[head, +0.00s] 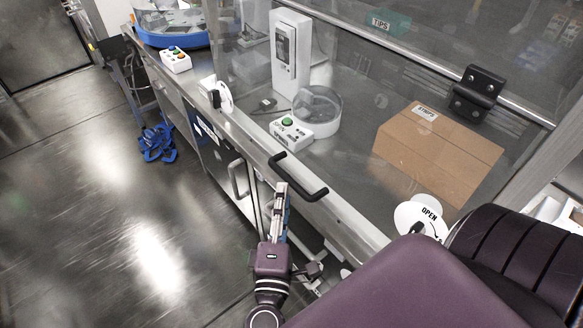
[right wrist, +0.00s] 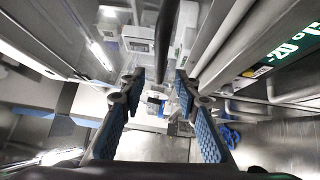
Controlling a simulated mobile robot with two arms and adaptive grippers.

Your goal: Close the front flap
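The front flap is a clear pane (head: 345,75) in the head view, with lab items visible through it. A metal rail with a black bar handle (head: 297,176) runs along the bench front. I cannot tell how far the flap stands open. My right gripper (head: 281,198) is just below the handle in the head view, seen edge-on. In the right wrist view, its blue-padded fingers (right wrist: 160,82) are spread apart. A dark bar (right wrist: 165,35), probably the handle, shows beyond and between the fingertips, with no contact visible. My left gripper is not in view.
A cardboard box (head: 437,152) and a device with a green button (head: 290,130) show through the pane. Blue straps (head: 157,142) lie on the otherwise open floor at left.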

